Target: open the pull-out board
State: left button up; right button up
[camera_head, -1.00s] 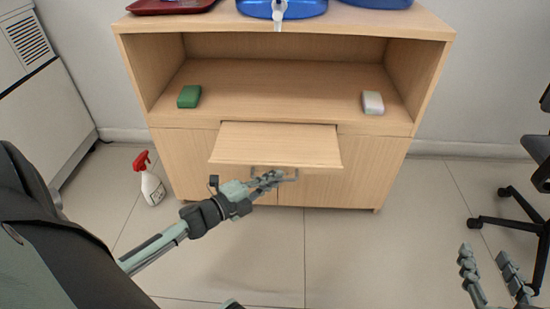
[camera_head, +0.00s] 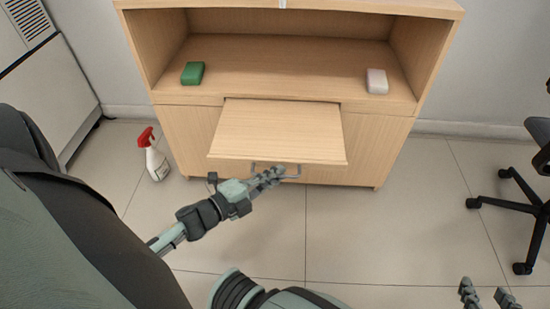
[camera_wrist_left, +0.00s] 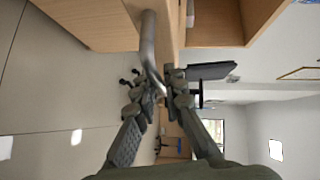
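The pull-out board (camera_head: 278,131) is a light wood panel sticking well out from the cabinet front below the open shelf. A grey bar handle (camera_head: 294,176) is on its front edge; the bar also shows large in the left wrist view (camera_wrist_left: 148,42). My left gripper (camera_head: 272,175) is at the handle, its fingers (camera_wrist_left: 158,92) closed in around the bar. The exact contact is partly hidden by the fingers. My right gripper (camera_head: 485,297) is at the bottom right edge of the head view, fingers apart and empty, far from the board.
The wooden cabinet (camera_head: 385,145) stands against the wall. A green block (camera_head: 192,73) and a white block (camera_head: 377,81) lie on its shelf. A spray bottle (camera_head: 155,160) stands on the floor at left, an office chair (camera_head: 535,190) at right. The floor between is clear.

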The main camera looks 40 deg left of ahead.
pick_arm(q)
jog(key=o, duration=0.3)
jog(key=v, duration=1.2)
dwell(0.3)
